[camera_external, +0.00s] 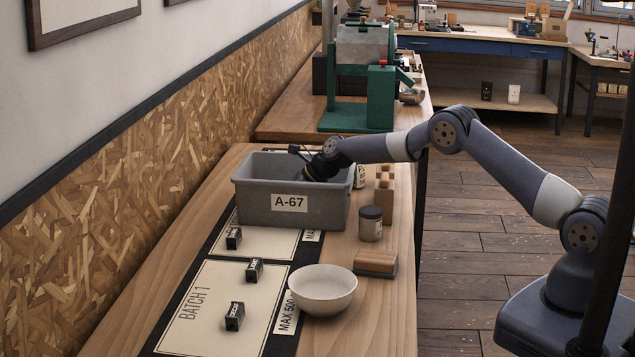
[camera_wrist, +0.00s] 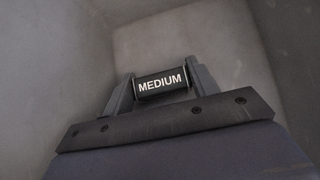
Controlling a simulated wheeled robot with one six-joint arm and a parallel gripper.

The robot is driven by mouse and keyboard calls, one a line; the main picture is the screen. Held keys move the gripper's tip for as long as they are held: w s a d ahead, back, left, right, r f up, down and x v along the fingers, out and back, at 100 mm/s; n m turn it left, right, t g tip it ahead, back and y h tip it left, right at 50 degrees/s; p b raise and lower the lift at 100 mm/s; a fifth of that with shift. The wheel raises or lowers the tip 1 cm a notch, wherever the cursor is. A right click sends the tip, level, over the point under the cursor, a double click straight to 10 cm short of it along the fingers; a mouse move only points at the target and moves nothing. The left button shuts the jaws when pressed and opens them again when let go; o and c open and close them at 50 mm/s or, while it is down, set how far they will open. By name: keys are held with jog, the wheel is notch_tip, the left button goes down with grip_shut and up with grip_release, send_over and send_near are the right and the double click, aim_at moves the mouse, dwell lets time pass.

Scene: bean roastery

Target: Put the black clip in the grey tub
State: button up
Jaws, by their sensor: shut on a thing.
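The grey tub (camera_external: 253,205), labelled A-67, stands on the wooden counter beside the wall. My gripper (camera_wrist: 160,88) reaches down into it; in the external view the tub's front wall hides the fingers. In the wrist view the jaws are shut on a black clip (camera_wrist: 161,80) with a white label reading MEDIUM. Grey tub walls (camera_wrist: 225,35) surround the clip in that view. I cannot tell whether the clip touches the tub's bottom.
Three more black clips (camera_external: 233,239) (camera_external: 254,271) (camera_external: 234,316) lie on the BATCH mat (camera_external: 213,285). A green machine (camera_external: 381,97) stands behind.

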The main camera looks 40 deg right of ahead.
jog(key=shift+f, duration=0.25)
jog(key=o, duration=1)
jog(key=shift+r, duration=0.1)
jog(key=shift+s+d+r, duration=0.15)
jog(key=shift+d+r, duration=0.1)
jog(key=shift+r, duration=0.15)
jog(key=b+v, duration=0.2)
jog(key=v, duration=0.9)
jog(key=shift+s, duration=0.1)
jog(key=shift+o, duration=0.5)
